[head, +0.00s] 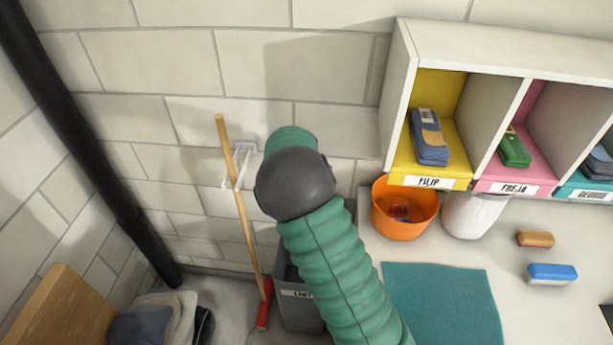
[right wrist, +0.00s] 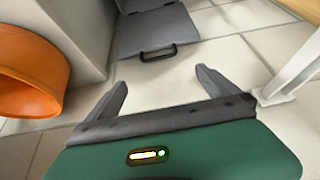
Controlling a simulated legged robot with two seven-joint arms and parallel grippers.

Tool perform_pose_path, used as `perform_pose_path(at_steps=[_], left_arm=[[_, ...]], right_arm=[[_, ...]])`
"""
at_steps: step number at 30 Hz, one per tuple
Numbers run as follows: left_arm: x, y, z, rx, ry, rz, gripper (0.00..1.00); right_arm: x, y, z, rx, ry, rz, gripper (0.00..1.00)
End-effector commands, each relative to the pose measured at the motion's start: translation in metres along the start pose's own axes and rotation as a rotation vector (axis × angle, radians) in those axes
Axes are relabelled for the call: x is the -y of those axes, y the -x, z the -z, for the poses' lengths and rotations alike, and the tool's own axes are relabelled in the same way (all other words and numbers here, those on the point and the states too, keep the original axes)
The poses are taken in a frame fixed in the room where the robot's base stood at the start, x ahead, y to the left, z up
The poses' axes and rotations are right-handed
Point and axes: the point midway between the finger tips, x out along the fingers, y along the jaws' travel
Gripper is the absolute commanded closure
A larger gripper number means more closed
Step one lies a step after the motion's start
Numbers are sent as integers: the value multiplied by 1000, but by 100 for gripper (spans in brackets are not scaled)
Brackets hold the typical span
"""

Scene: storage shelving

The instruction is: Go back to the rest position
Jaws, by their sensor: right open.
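My green arm with a dark grey joint reaches up from the bottom middle of the head view towards the block wall. Its far end is mostly hidden behind the joint, so the gripper does not show clearly there. In the right wrist view my right gripper (right wrist: 165,88) has its two dark fingers wide apart, with nothing between them. A broom (head: 238,200) with a wooden stick and red head stands left of the arm, apart from the open fingers as far as I can see. My left gripper is in neither view.
A white wall holder (head: 236,168) is beside the broom stick. A grey bin (head: 296,306) stands below my arm. Right of it are an orange bucket (head: 404,212), a white container (head: 474,214), a teal mat (head: 440,300) and cubbies (head: 400,95). A black pipe (head: 90,160) runs down the left.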

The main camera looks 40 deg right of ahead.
Motion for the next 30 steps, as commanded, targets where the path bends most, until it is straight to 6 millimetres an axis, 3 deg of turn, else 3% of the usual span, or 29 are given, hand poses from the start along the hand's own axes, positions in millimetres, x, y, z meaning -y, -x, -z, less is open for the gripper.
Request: perform_pose_path(at_steps=[14, 17, 20, 25, 27, 30], left_arm=[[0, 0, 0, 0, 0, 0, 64], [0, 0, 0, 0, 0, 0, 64], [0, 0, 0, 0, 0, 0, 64], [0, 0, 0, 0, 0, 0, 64], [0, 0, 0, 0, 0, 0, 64], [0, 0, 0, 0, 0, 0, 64]], right_arm=[[0, 5, 0, 1, -1, 0, 1], [3, 8, -10, 17, 10, 12, 1], [17, 20, -50, 78, 68, 58, 1], [50, 74, -164, 204, 320, 192, 1], [55, 100, -210, 231, 455, 240, 1], [51, 128, -263, 246, 636, 285, 1]])
